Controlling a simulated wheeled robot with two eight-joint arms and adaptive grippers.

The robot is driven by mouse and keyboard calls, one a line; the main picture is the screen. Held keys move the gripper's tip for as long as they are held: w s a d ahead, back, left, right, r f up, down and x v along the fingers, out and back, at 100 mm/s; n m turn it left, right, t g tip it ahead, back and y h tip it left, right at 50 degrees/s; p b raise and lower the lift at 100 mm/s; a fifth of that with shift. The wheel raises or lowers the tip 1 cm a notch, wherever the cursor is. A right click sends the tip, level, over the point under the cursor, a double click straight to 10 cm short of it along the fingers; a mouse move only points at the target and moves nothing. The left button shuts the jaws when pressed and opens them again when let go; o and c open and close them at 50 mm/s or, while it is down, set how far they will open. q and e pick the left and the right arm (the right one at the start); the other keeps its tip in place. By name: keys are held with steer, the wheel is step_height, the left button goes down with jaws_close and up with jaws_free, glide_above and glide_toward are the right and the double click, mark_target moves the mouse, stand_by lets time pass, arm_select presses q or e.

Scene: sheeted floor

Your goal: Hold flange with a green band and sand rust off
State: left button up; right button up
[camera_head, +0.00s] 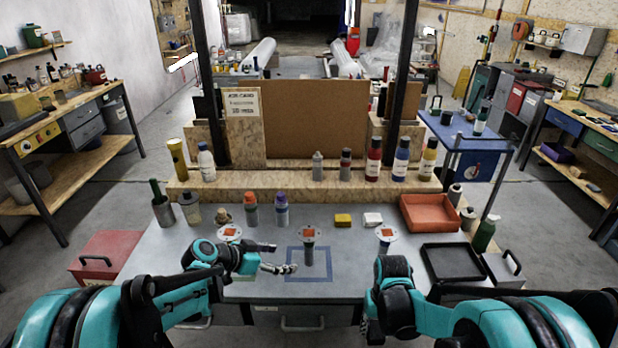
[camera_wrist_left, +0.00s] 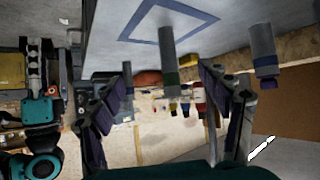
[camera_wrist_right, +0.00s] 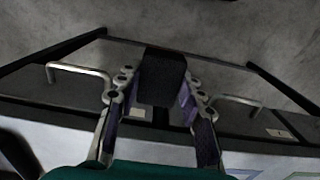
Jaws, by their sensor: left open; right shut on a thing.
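The flange with the green band (camera_wrist_left: 168,50) stands upright inside the blue taped square in the left wrist view. In the head view its pale disc with a rusty orange patch (camera_head: 308,231) tops a grey stem. My left gripper (camera_head: 284,258) is open just left of this stem; in the left wrist view its fingers (camera_wrist_left: 165,105) are spread with the stem between and beyond them. My right gripper (camera_wrist_right: 160,95) is shut on a dark block (camera_wrist_right: 162,72), low by the table's front edge; it is mostly hidden behind my arm in the head view.
Bottles, a yellow block (camera_head: 343,220) and a white block (camera_head: 373,219) sit behind. A red bin (camera_head: 432,226) and black tray (camera_head: 452,282) are at right.

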mark_target(306, 264)
arm_select(q)
steer(key=w+f, duration=0.1)
steer(key=w+f+m+h, duration=0.1)
steer(key=f, duration=0.1)
steer(key=shift+w+d+m, duration=0.2)
steer(key=shift+w+m, duration=0.1)
steer(key=shift+w, duration=0.05)
arm_select(e)
steer(key=shift+f, duration=0.3)
arm_select(q)
steer(key=b+x, duration=0.3)
steer(key=x, duration=0.5)
steer(key=shift+w+d+f, duration=0.1)
steer(key=shift+w+d, duration=0.05)
steer(key=shift+d, duration=0.05)
arm_select(e)
step_height(306, 264, down, 3)
steer(key=shift+r, duration=0.1)
arm_select(q)
steer(key=shift+w+d+f+b, duration=0.2)
steer(key=shift+w+d+b, duration=0.15)
steer(key=shift+d, duration=0.1)
arm_select(e)
steer(key=shift+f, duration=0.2)
arm_select(q)
jaws_close()
steer(key=c, duration=0.6)
jaws_free()
